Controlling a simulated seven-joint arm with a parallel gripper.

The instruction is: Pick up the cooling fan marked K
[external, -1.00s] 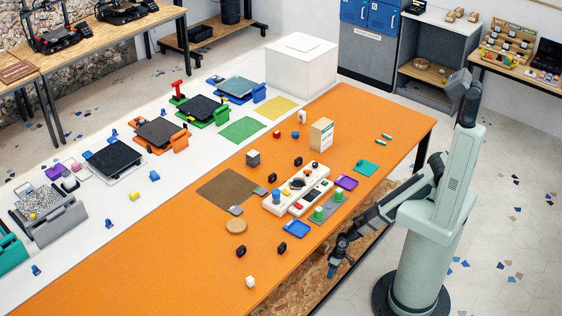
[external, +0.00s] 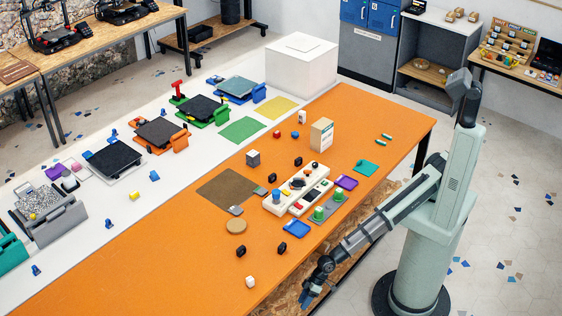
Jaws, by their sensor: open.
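Several small black blocks that look like cooling fans lie apart on the orange table: one (external: 281,247) nearest my gripper, one (external: 241,251) to its left, and others farther back (external: 272,178) and (external: 298,161). Their markings are too small to read, so I cannot tell which one bears a K. My gripper (external: 307,300) hangs beside the table's front edge, below and right of the nearest black block. It is open and touches none of the blocks; its fingers are small and dark in this view.
A white cube (external: 250,282) and a tan disc (external: 236,226) lie near the front blocks. The table's left front is clear.

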